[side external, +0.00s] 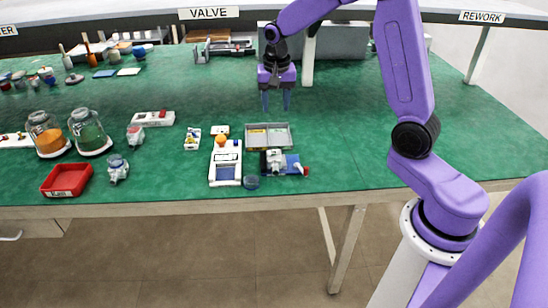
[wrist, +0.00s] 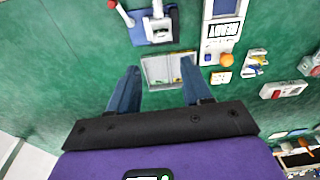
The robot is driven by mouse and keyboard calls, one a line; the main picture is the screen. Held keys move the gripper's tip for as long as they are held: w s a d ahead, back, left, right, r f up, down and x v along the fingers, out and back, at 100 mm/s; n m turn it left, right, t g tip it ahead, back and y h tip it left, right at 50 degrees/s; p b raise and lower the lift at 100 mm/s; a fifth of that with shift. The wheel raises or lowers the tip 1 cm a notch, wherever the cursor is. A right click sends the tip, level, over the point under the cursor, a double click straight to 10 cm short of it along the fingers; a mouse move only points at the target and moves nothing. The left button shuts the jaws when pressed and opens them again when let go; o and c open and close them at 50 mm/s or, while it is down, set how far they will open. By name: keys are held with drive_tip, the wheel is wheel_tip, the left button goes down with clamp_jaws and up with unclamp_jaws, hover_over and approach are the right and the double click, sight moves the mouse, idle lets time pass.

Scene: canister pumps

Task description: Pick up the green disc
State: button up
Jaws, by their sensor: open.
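I cannot make out a clear green disc in either view. A shallow grey tray (side external: 280,141) with compartments lies on the green bench, with small yellowish-green and reddish bits at its back edge, too small to identify. The tray also shows in the wrist view (wrist: 156,71), between my fingers in the picture. A small dark blue-teal round piece (side external: 251,182) lies in front of the tray. My gripper (side external: 276,103) is open and empty, pointing down above the bench behind the tray. Its two blue fingers stand wide apart in the wrist view (wrist: 159,68).
A white-and-blue device (side external: 225,163) with an orange knob stands left of the tray. A grey pump part on a blue plate (side external: 291,163) is in front. The bench's right side is clear.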

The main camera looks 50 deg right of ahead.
approach(274, 150)
drive_tip(key=f, duration=0.1)
drive_tip(key=shift+w+d+f, duration=0.1)
drive_tip(key=shift+d+f, duration=0.05)
drive_tip(key=shift+f, duration=1)
drive_tip(key=shift+w+d+f, duration=0.1)
drive_tip(key=shift+f, duration=1)
drive_tip(key=shift+w+d+f, duration=0.15)
drive_tip(key=shift+f, duration=1)
clamp_jaws()
